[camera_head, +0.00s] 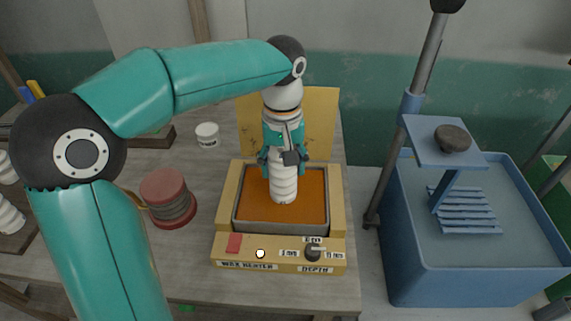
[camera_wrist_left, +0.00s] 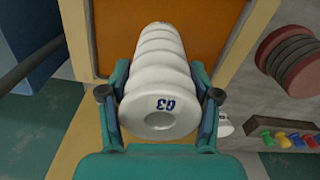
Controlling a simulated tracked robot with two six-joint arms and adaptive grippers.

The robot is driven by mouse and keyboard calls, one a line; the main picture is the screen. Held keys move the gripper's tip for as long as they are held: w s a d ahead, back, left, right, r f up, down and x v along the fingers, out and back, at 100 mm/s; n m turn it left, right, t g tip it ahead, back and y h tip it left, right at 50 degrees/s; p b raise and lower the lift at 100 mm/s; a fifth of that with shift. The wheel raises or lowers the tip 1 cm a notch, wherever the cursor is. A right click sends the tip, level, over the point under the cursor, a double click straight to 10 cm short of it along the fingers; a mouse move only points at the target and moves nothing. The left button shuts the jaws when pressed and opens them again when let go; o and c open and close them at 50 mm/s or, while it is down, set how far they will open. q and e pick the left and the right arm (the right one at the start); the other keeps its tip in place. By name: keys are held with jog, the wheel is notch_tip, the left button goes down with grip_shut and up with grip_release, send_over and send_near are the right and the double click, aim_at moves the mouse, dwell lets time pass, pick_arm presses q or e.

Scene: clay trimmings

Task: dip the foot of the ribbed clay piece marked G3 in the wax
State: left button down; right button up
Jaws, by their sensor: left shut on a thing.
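The ribbed white clay piece (camera_head: 283,184) is held upright in my left gripper (camera_head: 282,157), over the wax heater's tray (camera_head: 236,212) of orange wax (camera_head: 308,203). Its lower end overlaps the wax in the head view; I cannot tell whether it touches. In the left wrist view the piece (camera_wrist_left: 163,75) shows a blue G3 mark beside a round opening, upside down in the picture. The fingers of the left gripper (camera_wrist_left: 160,100) are closed on both sides of it. My right gripper is not in view.
The heater (camera_head: 225,252) has a red switch and a depth knob (camera_head: 312,252). A red spool (camera_head: 168,198) stands left of it. A small white pot (camera_head: 207,135) stands behind. A blue bin (camera_head: 480,285) is at the right.

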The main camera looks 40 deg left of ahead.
pick_arm(q)
jog(key=shift+f+b, duration=0.4)
jog(key=shift+f, duration=0.05)
dwell(0.6)
jog(key=shift+r, duration=0.1)
dwell(0.8)
notch_tip(320, 180, up, 7)
jog(key=p, duration=0.6)
jog(key=shift+p, duration=0.3)
dwell(1.3)
